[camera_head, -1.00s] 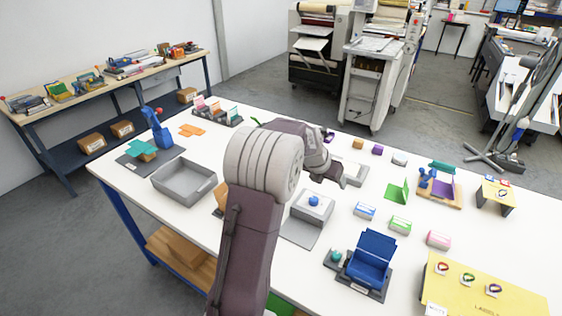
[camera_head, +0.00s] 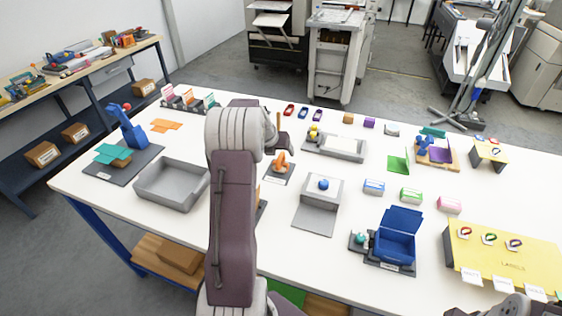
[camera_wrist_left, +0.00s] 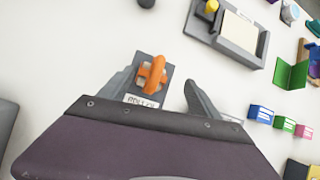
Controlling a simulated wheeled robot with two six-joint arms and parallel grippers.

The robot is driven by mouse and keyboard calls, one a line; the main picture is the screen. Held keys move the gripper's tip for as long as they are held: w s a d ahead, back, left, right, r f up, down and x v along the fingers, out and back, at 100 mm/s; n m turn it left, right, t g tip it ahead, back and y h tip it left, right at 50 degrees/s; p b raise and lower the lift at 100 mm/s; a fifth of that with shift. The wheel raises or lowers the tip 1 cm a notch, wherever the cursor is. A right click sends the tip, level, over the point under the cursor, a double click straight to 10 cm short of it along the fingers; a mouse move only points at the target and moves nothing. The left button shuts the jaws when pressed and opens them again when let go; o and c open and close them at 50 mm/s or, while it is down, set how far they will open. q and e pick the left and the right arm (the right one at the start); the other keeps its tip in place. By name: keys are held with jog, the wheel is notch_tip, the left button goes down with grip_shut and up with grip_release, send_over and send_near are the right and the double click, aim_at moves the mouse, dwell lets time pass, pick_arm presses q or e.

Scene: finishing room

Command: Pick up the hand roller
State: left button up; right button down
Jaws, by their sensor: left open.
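The hand roller (camera_head: 280,163) is orange and sits on a small dark mat in the middle of the white table. In the left wrist view the orange roller (camera_wrist_left: 152,75) lies between the spread fingers, on a dark plate with a partly covered label. My left gripper (camera_wrist_left: 163,77) is open and empty. In the head view my left gripper (camera_head: 279,146) is just behind the roller, partly hidden by my own forearm. I cannot tell its exact height over the table. My right gripper does not show; only a grey piece of my arm is at the bottom right.
A grey tray (camera_head: 141,190) stands left of my arm. A grey pad with a blue knob (camera_head: 323,184) is right of the roller, and a grey block with a pale top (camera_head: 345,147) is behind that. A blue box (camera_head: 396,240) stands nearer the front.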

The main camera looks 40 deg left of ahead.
aim_at(280, 155)
pick_arm(q)
jog(key=x, duration=0.3)
jog(key=shift+s+a, duration=0.2)
jog(key=shift+a, duration=0.1)
jog(key=shift+w+f, duration=0.3)
jog(key=shift+f, duration=0.05)
jog(key=x, duration=0.5)
jog(key=shift+s+a+f, duration=0.1)
jog(key=shift+s+a, duration=0.1)
jog(key=shift+s, duration=0.05)
jog(key=shift+d, duration=0.1)
jog(key=shift+c, duration=0.5)
jog(key=c, duration=1.5)
jog(key=shift+o, duration=0.2)
jog(key=shift+r, duration=0.2)
